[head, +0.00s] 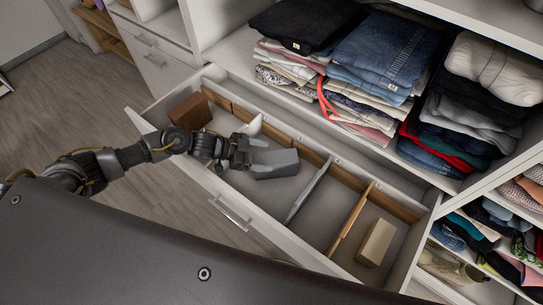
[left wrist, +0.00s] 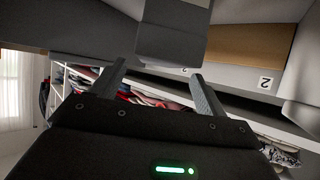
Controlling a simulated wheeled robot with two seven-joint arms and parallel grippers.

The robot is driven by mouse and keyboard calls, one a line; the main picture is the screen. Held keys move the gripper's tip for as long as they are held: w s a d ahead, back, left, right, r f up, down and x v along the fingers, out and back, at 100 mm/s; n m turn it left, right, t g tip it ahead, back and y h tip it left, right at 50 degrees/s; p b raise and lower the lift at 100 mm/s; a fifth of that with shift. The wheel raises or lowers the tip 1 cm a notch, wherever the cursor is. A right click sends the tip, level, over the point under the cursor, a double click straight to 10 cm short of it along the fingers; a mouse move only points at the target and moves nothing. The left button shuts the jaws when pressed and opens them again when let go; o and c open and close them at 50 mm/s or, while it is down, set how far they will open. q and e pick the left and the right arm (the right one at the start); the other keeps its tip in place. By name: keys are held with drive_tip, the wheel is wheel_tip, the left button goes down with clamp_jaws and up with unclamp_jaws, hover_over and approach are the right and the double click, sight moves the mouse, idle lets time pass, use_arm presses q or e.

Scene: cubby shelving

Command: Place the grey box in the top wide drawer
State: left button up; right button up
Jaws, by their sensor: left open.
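The grey box (head: 277,164) is inside the open wide drawer (head: 209,185), in a middle-left section, and appears to rest on its floor. My left gripper (head: 244,156) is over the drawer at the left end of the box. In the left wrist view my left gripper (left wrist: 159,73) is open with nothing between its fingers. The grey box shows there (left wrist: 172,42) just beyond the fingertips; whether they touch is unclear. My right gripper is not in view.
The drawer also holds a brown box (head: 190,112) at left and a beige box (head: 377,243) at right. A grey divider (head: 307,190) and a wooden divider (head: 351,222) split it. Folded clothes (head: 385,52) fill the shelf above. Floor (head: 75,92) is open at left.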

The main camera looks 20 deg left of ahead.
use_arm(q)
drive_tip(key=shift+v, duration=1)
drive_tip(key=shift+s+a+r, duration=0.1)
drive_tip(key=shift+a, duration=0.1)
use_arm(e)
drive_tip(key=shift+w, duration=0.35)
use_arm(q)
drive_tip(key=shift+r, duration=0.1)
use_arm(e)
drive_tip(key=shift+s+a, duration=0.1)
